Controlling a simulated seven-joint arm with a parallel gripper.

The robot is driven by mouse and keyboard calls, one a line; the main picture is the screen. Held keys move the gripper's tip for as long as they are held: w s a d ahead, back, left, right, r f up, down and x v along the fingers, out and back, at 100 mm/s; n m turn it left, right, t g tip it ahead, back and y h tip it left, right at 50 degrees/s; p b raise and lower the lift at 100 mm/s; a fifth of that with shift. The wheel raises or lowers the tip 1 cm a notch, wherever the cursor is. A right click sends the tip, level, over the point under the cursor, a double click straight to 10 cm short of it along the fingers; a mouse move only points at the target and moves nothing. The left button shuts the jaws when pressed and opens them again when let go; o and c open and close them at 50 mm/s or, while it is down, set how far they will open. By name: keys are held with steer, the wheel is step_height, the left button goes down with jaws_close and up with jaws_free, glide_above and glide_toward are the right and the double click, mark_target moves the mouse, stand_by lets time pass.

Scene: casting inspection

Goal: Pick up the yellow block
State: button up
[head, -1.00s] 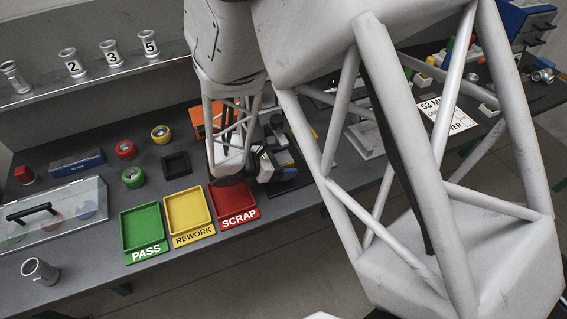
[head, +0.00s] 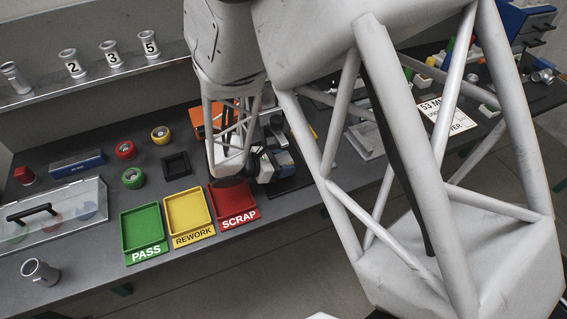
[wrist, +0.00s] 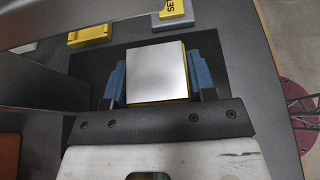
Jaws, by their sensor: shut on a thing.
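In the wrist view, a square block with a bright grey top and yellow lower sides (wrist: 158,75) sits between the two blue fingers of my gripper (wrist: 160,84). The fingers are shut on its left and right sides. A black mat (wrist: 88,62) shows beneath and around it. I cannot tell whether the block touches the mat. In the head view my gripper (head: 262,166) is low over the bench, right of the red SCRAP tray, and the block there is hard to make out.
The red SCRAP tray (head: 233,206), yellow REWORK tray (head: 189,214) and green PASS tray (head: 145,232) stand along the front edge. In the wrist view a notched yellow piece (wrist: 90,36) and a labelled yellow piece (wrist: 176,11) lie beyond the block. An orange box (head: 207,121) stands behind my gripper.

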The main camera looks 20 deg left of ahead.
mark_target(283, 158)
steer(key=shift+r, duration=0.2)
steer(key=shift+r, duration=1.55)
steer(key=s+a, duration=1.2)
steer(key=shift+s+a, duration=0.35)
